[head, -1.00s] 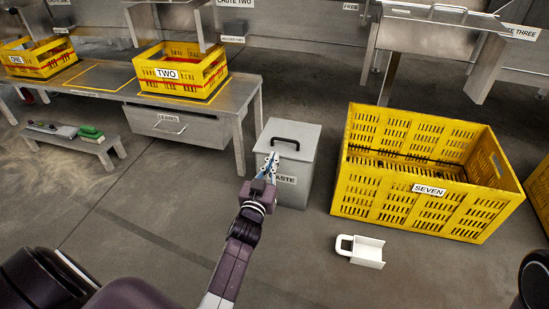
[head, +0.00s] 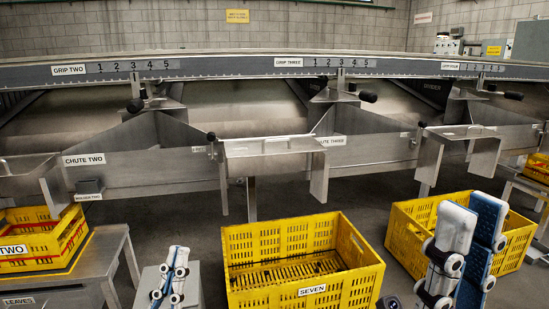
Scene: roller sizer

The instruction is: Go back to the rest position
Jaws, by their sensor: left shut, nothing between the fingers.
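My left gripper (head: 178,252) stands upright at the lower left of the centre, in front of the grey waste bin (head: 192,288). Its pale and blue fingers are shut with nothing seen between them. My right gripper (head: 474,214) is larger and nearer at the lower right, its pale and blue fingers also pointing up. They overlap in this view, so I cannot tell whether it is open or shut. It covers part of a yellow crate (head: 405,222) behind it. No object is seen held in either gripper.
Yellow crate SEVEN (head: 300,270) stands between my grippers. Crate TWO (head: 22,250) sits on a metal table (head: 100,255) at left. The sizer, with chute two (head: 130,170) and chute three (head: 365,150), runs across behind. Bare floor shows between the crates and the chutes.

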